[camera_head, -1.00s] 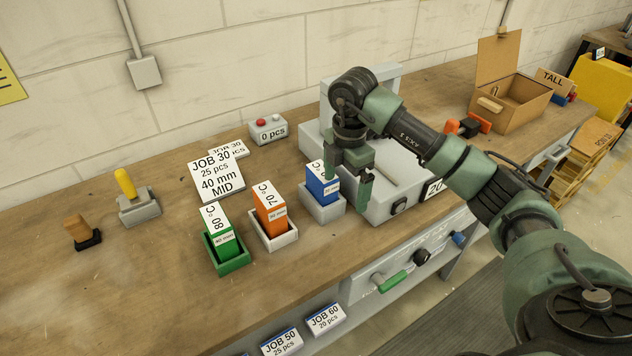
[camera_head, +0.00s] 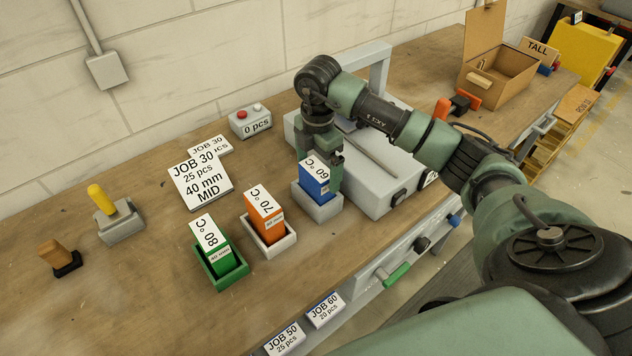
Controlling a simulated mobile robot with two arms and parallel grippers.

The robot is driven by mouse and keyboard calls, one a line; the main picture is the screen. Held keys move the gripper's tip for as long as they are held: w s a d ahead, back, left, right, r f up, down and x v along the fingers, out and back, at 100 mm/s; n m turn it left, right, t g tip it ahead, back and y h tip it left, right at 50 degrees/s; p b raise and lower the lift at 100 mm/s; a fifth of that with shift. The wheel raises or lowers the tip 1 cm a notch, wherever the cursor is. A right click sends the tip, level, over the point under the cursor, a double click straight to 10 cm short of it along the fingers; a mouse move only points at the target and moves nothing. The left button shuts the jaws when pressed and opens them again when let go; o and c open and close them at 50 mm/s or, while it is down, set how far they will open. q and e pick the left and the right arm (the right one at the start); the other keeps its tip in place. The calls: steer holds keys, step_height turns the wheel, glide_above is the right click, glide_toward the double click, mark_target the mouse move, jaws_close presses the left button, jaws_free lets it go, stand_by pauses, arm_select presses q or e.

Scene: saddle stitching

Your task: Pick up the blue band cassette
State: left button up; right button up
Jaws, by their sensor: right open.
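The blue band cassette (camera_head: 314,185) stands upright in a grey holder (camera_head: 318,208) on the bench. Its white top label reads 60 °C. My right gripper (camera_head: 320,168) points down over it, open. One finger shows close along its right side; the other is mostly hidden behind the cassette's upper left. I cannot tell whether the fingers touch it. My left gripper is not in view.
An orange 70 °C cassette (camera_head: 263,211) in a white holder and a green 80 °C cassette (camera_head: 210,241) in a green holder stand to the left. A grey machine (camera_head: 378,185) is close on the right. Job cards (camera_head: 200,181) lie behind.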

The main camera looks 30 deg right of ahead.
step_height(320, 180, down, 4)
steer(key=shift+a+r+p, duration=0.1)
steer(key=shift+p, duration=0.65)
steer(key=shift+f, duration=0.35)
steer(key=c, duration=1.7)
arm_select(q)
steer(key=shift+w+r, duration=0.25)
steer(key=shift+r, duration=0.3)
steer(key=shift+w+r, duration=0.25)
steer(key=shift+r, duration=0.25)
arm_select(e)
steer(key=shift+w+r, duration=0.1)
steer(key=shift+r, duration=0.1)
